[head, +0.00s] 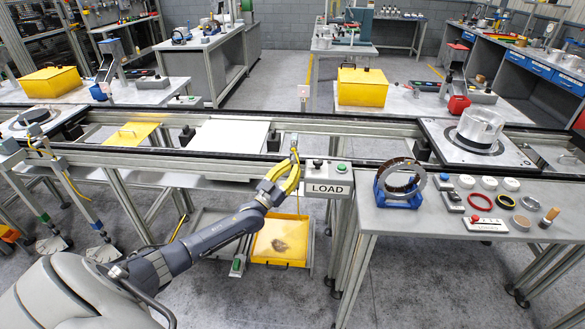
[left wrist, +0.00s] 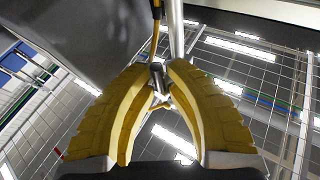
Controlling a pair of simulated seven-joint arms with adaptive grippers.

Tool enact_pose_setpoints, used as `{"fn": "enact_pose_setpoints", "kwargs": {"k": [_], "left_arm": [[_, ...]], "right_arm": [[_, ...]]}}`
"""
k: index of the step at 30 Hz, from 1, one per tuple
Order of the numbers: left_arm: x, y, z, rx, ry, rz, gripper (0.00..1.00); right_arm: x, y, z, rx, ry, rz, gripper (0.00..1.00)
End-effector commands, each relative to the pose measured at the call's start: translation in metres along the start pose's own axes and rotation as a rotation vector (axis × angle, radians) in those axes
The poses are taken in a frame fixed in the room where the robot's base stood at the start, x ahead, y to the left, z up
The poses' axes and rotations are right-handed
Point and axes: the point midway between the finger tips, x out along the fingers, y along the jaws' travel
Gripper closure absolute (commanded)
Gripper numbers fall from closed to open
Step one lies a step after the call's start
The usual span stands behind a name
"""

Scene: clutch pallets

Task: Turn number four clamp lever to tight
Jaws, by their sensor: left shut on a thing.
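My left gripper (head: 283,178) reaches in from the lower left to the front edge of the conveyor, just left of the LOAD sign. Its yellow fingers are shut on a small grey lever (left wrist: 157,72), which shows between the fingertips in the left wrist view (left wrist: 158,85). A metal post (left wrist: 176,35) and a thin yellow strip (left wrist: 155,30) rise behind the fingertips. In the head view the fingers hide most of the lever, with a small grey fitting (head: 294,140) above them. I cannot read a number on it. My right gripper is in neither view.
The LOAD sign (head: 328,189) and a button box (head: 327,168) stand close right of the gripper. A yellow tray (head: 280,240) lies below. A grey table (head: 420,220) with rings and a blue stand is at the right. A white pallet (head: 228,135) sits on the conveyor.

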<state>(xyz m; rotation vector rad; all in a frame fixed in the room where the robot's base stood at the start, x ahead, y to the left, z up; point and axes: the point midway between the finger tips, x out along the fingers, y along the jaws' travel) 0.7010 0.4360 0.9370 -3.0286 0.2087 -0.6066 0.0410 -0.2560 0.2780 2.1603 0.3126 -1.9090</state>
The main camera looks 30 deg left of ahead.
Motion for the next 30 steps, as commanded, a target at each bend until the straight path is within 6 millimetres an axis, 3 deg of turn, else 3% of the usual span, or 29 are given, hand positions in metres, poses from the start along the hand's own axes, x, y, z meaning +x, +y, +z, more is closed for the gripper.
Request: {"fn": "enact_pose_setpoints", "kwargs": {"k": [18,19,22,30], "left_arm": [[0.0040,0.0006,-0.0028,-0.077,0.063,-0.038,1.00],[0.0041,0.0006,-0.0029,-0.077,0.063,-0.038,0.81],[0.0036,0.0008,-0.0023,-0.076,0.062,-0.037,0.69],[0.0024,0.0022,-0.0005,-0.075,0.058,-0.035,0.68]], "right_arm": [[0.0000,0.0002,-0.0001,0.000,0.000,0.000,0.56],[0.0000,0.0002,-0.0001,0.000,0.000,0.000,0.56],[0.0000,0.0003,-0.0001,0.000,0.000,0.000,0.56],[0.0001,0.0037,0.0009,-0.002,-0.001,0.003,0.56]]}}
